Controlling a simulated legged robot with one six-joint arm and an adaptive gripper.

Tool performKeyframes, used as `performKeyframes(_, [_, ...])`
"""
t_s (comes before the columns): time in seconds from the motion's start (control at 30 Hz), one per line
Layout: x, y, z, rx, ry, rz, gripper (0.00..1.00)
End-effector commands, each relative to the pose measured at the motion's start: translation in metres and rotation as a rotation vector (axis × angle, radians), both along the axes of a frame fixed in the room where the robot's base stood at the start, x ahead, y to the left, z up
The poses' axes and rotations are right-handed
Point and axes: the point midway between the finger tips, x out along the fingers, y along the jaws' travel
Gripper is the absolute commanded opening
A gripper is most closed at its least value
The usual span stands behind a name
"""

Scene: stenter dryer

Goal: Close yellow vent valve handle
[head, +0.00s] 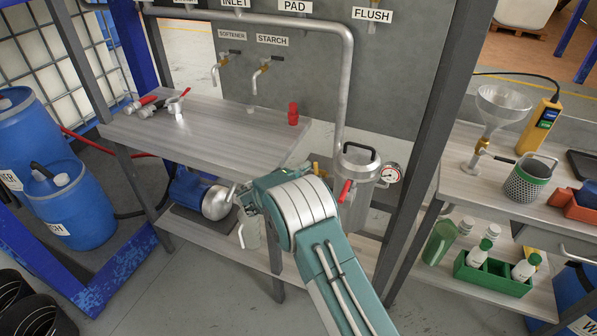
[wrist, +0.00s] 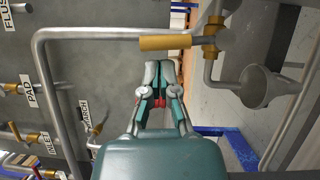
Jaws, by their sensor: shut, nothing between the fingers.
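The yellow vent valve handle (wrist: 165,42) shows in the wrist view as a short bar. It reaches left from a brass valve body (wrist: 211,35) and lies roughly parallel to the grey pipe beside it. My gripper (wrist: 161,72) is shut and empty. Its fingertips point at the handle and appear a little short of it; I cannot tell the exact gap in depth. In the head view my arm covers the gripper. A small brass-yellow part (head: 316,169) shows there beside the metal canister, but I cannot tell if it belongs to this valve.
A grey funnel-shaped outlet (wrist: 262,87) hangs from the valve's pipe. The metal canister (head: 357,164) has a red lever (head: 345,191) and a gauge (head: 390,172). A grey post (head: 436,130) stands right of it. The bench (head: 215,140) on the left has clear room.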

Motion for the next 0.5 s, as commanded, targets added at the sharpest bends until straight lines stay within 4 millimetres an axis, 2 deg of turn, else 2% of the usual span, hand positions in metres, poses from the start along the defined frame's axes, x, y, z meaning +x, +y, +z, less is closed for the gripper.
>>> performKeyframes(0.27, [0.000,0.000,0.000,0.002,-0.001,0.000,0.00])
performKeyframes(0.5, [-0.006,-0.012,0.004,0.099,-0.037,0.001,0.00])
